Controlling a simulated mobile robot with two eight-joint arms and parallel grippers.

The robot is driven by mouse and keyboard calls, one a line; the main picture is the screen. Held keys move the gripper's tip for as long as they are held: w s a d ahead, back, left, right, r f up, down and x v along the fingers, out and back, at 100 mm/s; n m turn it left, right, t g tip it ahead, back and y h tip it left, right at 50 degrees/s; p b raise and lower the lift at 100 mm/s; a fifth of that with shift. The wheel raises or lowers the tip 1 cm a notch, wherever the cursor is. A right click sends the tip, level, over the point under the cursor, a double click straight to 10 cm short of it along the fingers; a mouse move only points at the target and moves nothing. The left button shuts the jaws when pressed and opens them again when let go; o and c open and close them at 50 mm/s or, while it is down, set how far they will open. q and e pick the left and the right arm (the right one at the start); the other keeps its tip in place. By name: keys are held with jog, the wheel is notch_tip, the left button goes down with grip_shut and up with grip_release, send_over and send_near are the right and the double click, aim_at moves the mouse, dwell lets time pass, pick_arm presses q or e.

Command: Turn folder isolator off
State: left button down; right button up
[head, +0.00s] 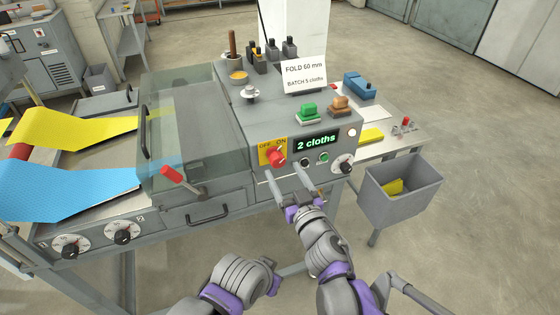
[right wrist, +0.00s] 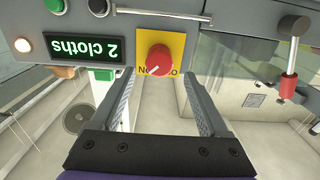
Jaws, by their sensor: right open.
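The folder isolator is a red rotary knob (head: 276,159) on a yellow plate (head: 264,156) marked OFF and ON, on the front panel of the grey machine. In the right wrist view the knob (right wrist: 154,58) shows upside down, with a pale mark that seems to lean toward ON. My right gripper (head: 283,172) is open, with its fingers pointing at the panel just below the knob. In the right wrist view the open fingers (right wrist: 158,90) stand either side of the knob, apart from it and empty. My left gripper is not in view.
Right of the knob are a green "2 cloths" display (head: 316,142), small buttons (head: 304,162) and a dial (head: 342,164). A red-handled lever (head: 172,174) is by the clear cover (head: 190,120). A grey bin (head: 400,197) hangs at right.

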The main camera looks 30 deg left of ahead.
aim_at(279, 162)
jog(key=shift+p+x, duration=0.3)
jog(key=shift+x, duration=1.8)
jog(key=shift+d, duration=0.1)
jog(key=shift+c, duration=0.2)
grip_shut()
